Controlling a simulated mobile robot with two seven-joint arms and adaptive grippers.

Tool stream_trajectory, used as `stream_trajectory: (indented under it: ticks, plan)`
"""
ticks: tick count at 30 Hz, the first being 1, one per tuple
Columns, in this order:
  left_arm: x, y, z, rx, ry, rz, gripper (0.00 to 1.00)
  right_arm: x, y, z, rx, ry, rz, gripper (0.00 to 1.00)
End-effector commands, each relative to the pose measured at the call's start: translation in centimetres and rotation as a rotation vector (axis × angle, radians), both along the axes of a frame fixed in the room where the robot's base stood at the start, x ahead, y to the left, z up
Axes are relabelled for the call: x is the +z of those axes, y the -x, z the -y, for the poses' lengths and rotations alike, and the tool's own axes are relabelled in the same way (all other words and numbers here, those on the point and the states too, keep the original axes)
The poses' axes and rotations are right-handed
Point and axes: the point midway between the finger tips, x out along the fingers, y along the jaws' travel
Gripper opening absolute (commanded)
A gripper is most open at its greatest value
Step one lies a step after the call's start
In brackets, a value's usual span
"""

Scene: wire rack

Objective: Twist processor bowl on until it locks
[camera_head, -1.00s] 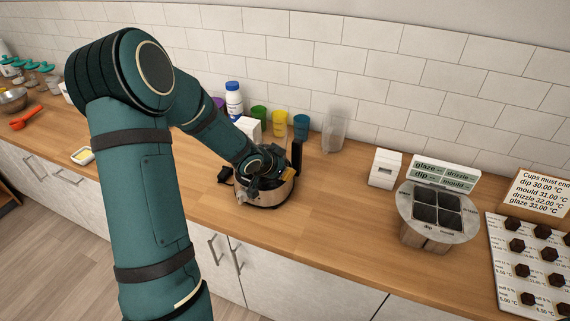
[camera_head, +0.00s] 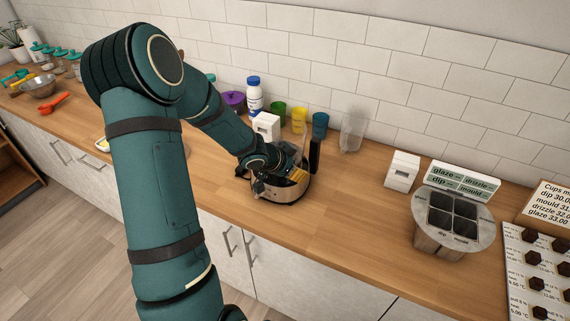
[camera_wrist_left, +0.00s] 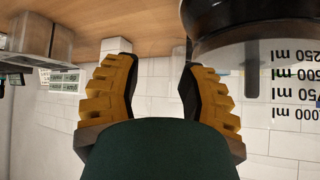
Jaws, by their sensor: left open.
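The processor base (camera_head: 282,192), a low silver and black drum, stands on the wooden counter. The clear bowl is hard to make out in the head view. In the left wrist view, upside down, its clear wall (camera_wrist_left: 290,85) carries millilitre marks, with a dark band (camera_wrist_left: 255,15) at its bottom and a dark upright bar (camera_wrist_left: 251,70). My left gripper (camera_head: 288,176) is low over the processor, its forearm hiding part of it. In the left wrist view its yellow ridged fingers (camera_wrist_left: 158,62) are apart with nothing held between them; the bowl wall is beside the right-hand finger. My right gripper is out of view.
A white box (camera_head: 266,126), a white bottle (camera_head: 254,98), coloured cups (camera_head: 299,120) and a clear jug (camera_head: 352,133) stand behind, near the tiled wall. A round metal-topped stand (camera_head: 453,215) is to the right. The counter between processor and stand is clear.

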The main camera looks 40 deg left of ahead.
Motion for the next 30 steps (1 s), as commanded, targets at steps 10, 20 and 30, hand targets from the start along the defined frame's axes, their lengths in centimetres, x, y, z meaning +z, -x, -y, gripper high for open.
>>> stream_trajectory:
  ticks: [10, 20, 30]
  plan:
    - [4.3, 3.8, -0.9, 0.002, -0.007, 0.005, 0.46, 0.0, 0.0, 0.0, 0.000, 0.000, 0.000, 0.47]
    - [7.6, 7.0, -1.5, 0.000, -0.005, 0.003, 0.46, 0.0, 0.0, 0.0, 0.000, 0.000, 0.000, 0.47]
    - [8.2, 7.7, -1.6, -0.001, -0.002, 0.001, 0.46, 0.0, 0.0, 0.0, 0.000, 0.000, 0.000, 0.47]
